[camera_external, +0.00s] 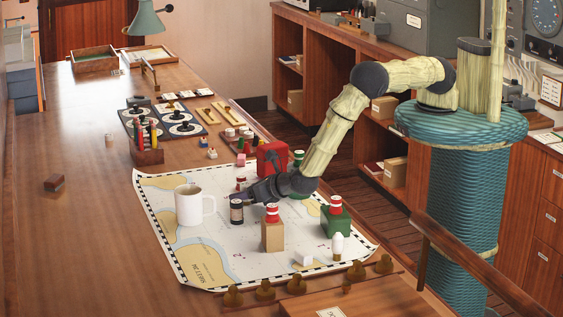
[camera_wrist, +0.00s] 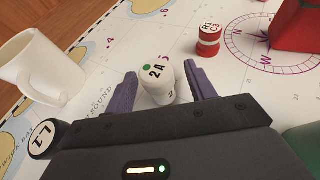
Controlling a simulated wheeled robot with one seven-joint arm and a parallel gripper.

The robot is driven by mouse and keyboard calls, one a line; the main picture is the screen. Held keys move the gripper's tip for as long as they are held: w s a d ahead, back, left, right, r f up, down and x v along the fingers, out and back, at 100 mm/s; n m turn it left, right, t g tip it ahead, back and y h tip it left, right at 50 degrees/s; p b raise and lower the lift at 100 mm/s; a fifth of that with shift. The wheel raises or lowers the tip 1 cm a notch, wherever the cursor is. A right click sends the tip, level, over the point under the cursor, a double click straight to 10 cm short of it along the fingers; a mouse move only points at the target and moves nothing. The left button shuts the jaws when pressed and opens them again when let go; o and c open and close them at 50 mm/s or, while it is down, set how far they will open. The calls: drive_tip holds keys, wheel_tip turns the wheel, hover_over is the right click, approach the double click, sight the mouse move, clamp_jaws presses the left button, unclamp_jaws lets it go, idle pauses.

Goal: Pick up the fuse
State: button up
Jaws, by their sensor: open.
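The fuse looks to be a white cylinder (camera_wrist: 158,82) marked "2A" with a green dot, on the chart in the wrist view. My gripper (camera_wrist: 160,88) is open, its two purple fingers apart on either side of the white cylinder. I cannot tell whether either finger touches it. In the external view my gripper (camera_external: 236,196) is low over the chart, right of the white mug (camera_external: 188,206). The white cylinder cannot be made out there.
A dark cylinder (camera_external: 236,211) stands close to my gripper; its "L1" top (camera_wrist: 42,139) shows in the wrist view. A red-and-white cylinder (camera_wrist: 208,42) and red box (camera_external: 272,158) are nearby. A wooden block (camera_external: 273,236) and green block (camera_external: 335,223) stand on the chart (camera_external: 240,262).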

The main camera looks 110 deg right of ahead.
sight(246, 183)
drive_tip(key=shift+c, duration=0.4)
drive_tip(key=c, duration=1)
drive_tip(key=shift+r, duration=0.15)
wheel_tip(246, 183, up, 18)
drive_tip(key=b, duration=0.4)
